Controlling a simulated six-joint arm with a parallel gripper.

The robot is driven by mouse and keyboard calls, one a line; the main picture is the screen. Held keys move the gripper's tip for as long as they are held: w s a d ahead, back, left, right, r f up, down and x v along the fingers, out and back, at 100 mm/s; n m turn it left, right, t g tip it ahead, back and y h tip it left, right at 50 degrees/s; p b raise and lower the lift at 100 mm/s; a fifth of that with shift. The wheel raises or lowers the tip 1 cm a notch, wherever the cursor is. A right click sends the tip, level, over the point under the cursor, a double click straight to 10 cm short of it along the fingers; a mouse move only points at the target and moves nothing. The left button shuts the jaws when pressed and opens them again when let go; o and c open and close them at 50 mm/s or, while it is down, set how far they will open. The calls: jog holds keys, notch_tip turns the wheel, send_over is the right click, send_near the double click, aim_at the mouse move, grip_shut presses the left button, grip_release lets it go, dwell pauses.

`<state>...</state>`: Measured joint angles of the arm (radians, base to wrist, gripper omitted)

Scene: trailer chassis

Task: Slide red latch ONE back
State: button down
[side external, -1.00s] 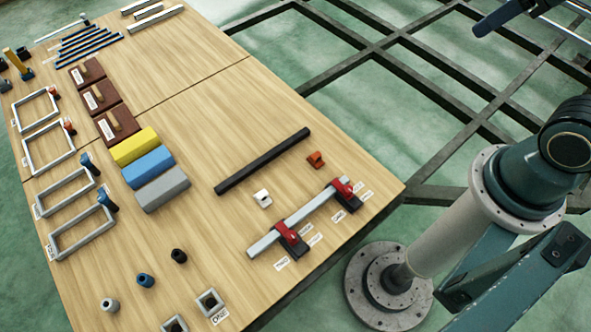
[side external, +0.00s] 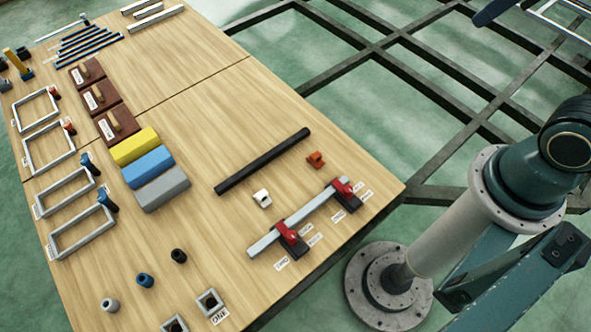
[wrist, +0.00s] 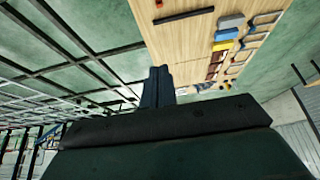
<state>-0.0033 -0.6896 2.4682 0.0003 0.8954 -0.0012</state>
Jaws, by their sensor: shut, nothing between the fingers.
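Two red latches on dark blocks hold a grey bar (side external: 318,212) near the table's right edge in the side external view. One red latch (side external: 290,235) is at the bar's lower left end, the other red latch (side external: 343,187) at its upper right end. White labels lie beside both, too small for me to tell which latch is ONE. My gripper (wrist: 158,72) shows in the wrist view with its blue fingers together and empty. It is away from the latches and touches nothing that I can see.
A black bar (side external: 262,161), an orange piece (side external: 316,159) and a white piece (side external: 262,198) lie near the latches. Yellow, blue and grey blocks (side external: 162,188) stand further left. Beyond the table (side external: 230,110) is a dark metal floor frame (side external: 375,48).

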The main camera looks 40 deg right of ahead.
jog(key=w, duration=0.1)
jog(key=g, duration=0.3)
send_over(342, 190)
jog(key=d, duration=0.2)
jog(key=s+x, duration=0.1)
jog(key=x, duration=0.3)
jog(key=w+a+f+n+g, duration=0.1)
jog(key=w+a+f+g, duration=0.1)
jog(key=w+f, duration=1.05)
notch_tip(342, 190, down, 18)
jog(key=w+g, duration=0.2)
jog(key=s+f+g, duration=0.1)
jog(key=s+f, duration=0.1)
jog(key=f, duration=0.8)
jog(key=s+a+f+g, duration=0.1)
jog(key=s+f, duration=0.2)
jog(key=f, duration=0.7)
jog(key=shift+a+n+g+h, duration=0.25)
jog(key=shift+n+g+h, duration=0.05)
jog(key=shift+n, duration=0.1)
jog(key=shift+f, duration=0.2)
jog(key=x, duration=1)
jog(key=shift+s, duration=0.1)
jog(key=shift+s+d, duration=0.15)
jog(key=shift+s, duration=0.8)
jog(key=shift+s+d, duration=0.2)
jog(key=shift+s, duration=0.7)
